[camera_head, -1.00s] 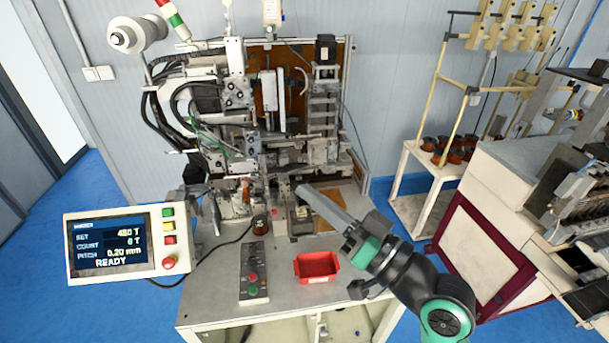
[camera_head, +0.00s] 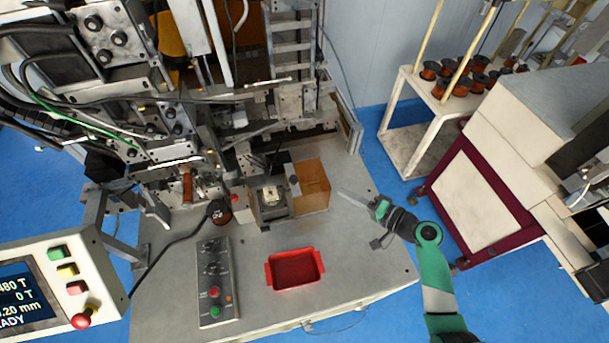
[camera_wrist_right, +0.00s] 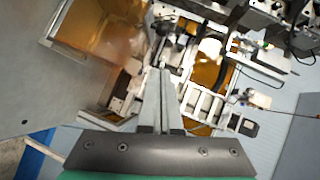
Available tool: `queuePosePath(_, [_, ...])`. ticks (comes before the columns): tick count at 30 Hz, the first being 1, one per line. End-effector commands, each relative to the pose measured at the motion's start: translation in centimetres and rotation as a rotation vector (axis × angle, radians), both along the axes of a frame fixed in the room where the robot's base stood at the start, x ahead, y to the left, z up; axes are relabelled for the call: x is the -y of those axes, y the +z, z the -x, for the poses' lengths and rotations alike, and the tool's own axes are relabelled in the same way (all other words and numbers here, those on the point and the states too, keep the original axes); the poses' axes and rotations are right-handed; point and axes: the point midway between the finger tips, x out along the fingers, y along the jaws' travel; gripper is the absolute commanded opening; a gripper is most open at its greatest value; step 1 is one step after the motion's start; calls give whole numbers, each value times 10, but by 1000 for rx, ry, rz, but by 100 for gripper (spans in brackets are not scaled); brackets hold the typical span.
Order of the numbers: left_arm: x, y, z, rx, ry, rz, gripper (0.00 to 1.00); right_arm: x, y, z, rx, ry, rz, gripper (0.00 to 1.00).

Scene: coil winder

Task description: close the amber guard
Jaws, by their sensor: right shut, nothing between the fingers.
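The amber guard (camera_head: 312,182) is a see-through orange-brown panel or box. It stands on the machine table just right of the small grey fixture (camera_head: 268,200), which holds a pale piece in plain sight and is not covered by the guard. A dark knob shows at the guard's left edge. My right gripper (camera_head: 342,194) is shut and empty, its long fingers pointing left, a little right of the guard and apart from it as far as I can see. In the right wrist view the guard (camera_wrist_right: 103,35) is at upper left, beyond the shut fingers (camera_wrist_right: 156,78). My left gripper is out of view.
A red tray (camera_head: 295,271) and a button box (camera_head: 214,285) sit at the table's front. A dark copper spool (camera_head: 220,212) stands left of the fixture. The winder's metalwork rises behind. The table's front right corner is clear.

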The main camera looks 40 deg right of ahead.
Motion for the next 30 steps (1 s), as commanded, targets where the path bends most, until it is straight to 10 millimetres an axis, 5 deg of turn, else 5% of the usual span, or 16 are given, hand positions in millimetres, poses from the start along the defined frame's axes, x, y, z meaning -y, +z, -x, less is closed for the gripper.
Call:
queuePosePath(7, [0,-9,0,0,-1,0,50,5,-2,-4,4,-8,7,0])
queuePosePath(13, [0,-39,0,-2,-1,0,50,1,-10,-29,8,-5,9,0])
queuePosePath(23, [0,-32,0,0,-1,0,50,-5,-21,-100,4,-5,6,0])
queuePosePath(30, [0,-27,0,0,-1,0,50,-31,-32,-118,3,-6,6,0])
